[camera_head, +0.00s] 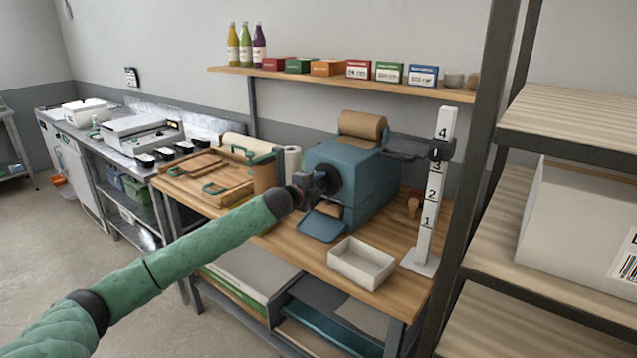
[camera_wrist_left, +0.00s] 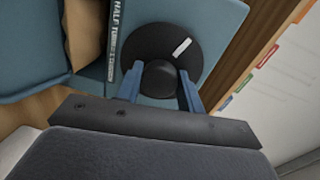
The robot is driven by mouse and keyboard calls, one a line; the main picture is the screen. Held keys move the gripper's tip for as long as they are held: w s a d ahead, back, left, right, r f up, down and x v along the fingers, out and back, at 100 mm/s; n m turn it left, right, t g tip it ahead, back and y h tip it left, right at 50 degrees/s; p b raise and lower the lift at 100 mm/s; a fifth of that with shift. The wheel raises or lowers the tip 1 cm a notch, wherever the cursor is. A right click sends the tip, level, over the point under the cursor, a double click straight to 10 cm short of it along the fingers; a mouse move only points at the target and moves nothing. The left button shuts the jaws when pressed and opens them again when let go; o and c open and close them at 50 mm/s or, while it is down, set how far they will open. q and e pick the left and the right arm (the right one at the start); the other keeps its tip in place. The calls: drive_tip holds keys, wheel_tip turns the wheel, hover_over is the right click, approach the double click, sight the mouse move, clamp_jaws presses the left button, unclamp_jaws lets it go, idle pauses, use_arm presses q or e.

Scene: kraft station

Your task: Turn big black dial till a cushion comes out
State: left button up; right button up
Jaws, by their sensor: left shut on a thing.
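The big black dial (camera_wrist_left: 150,47) is on the face of a blue machine (camera_head: 365,176). In the left wrist view it is a round black disc with a white mark and a raised knob (camera_wrist_left: 160,80). My left gripper (camera_wrist_left: 161,88) has its blue fingers on either side of that knob and is shut on it. In the head view my left gripper (camera_head: 318,184) hides part of the dial (camera_head: 331,180). Brown paper (camera_head: 326,208) shows at the machine's outlet above a blue tray (camera_head: 321,226). My right gripper is not in view.
An open white box (camera_head: 361,263) stands on the wooden bench in front of the machine. A white numbered post (camera_head: 431,200) with a dark slider stands at right. Wooden boards (camera_head: 190,182) lie at left. A shelf rack stands close at right.

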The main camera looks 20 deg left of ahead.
use_arm(q)
drive_tip(key=shift+d+f+m, duration=0.1)
drive_tip(key=shift+f+m, duration=0.15)
drive_tip(key=shift+m, duration=0.45)
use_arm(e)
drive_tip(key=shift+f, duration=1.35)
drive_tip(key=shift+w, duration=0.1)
use_arm(q)
drive_tip(key=o, duration=1)
drive_tip(key=shift+c, duration=0.2)
drive_tip(key=shift+r, duration=0.1)
